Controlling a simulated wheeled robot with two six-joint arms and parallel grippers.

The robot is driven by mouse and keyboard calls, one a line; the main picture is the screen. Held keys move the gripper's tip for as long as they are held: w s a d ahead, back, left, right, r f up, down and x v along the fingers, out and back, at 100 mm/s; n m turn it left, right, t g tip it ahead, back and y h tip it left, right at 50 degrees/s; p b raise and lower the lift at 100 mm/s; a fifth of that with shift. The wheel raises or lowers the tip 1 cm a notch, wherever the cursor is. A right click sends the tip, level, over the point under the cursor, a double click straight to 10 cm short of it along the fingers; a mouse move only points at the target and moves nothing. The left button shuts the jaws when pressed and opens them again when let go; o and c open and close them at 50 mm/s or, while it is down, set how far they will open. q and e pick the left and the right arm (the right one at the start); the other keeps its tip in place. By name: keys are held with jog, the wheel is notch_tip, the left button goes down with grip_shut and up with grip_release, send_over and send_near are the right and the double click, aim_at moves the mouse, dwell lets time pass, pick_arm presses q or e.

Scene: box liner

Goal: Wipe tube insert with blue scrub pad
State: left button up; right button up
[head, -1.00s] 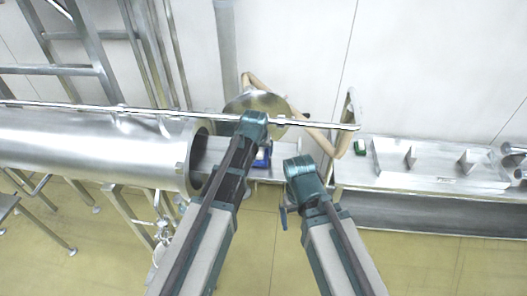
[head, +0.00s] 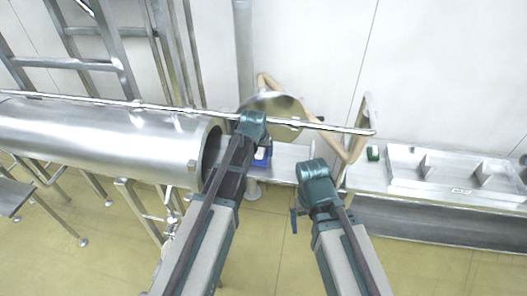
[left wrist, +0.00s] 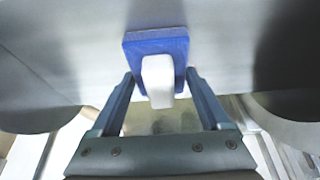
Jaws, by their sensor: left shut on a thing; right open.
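The blue scrub pad (left wrist: 156,52) has a white handle (left wrist: 158,82) standing between the fingers of my left gripper (left wrist: 160,92), which is shut on it. The pad's face is at a grey metal surface; whether it touches cannot be told. In the head view the pad (head: 262,156) shows just past my left wrist, over the flat metal tube insert (head: 286,162) at the open right end of the steel tube (head: 110,140). My arm hides part of the insert. My right gripper (head: 295,216) is open and empty, low and right of the insert, mostly hidden by its arm.
A long metal rod (head: 180,112) crosses above the tube and in front of a round metal lid (head: 272,108). A tan bent bar (head: 320,135) stands behind. A metal tray (head: 455,172) and small green item (head: 373,153) sit on the right bench. The floor in front is clear.

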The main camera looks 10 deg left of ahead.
pick_arm(q)
jog(key=shift+a, duration=1.4)
jog(key=shift+a, duration=0.1)
jog(key=shift+a, duration=1.7)
jog(key=shift+w, duration=0.1)
jog(key=shift+w, duration=0.9)
jog(key=shift+s+d+r, duration=0.1)
jog(key=shift+d, duration=1.75)
jog(key=shift+d, duration=0.1)
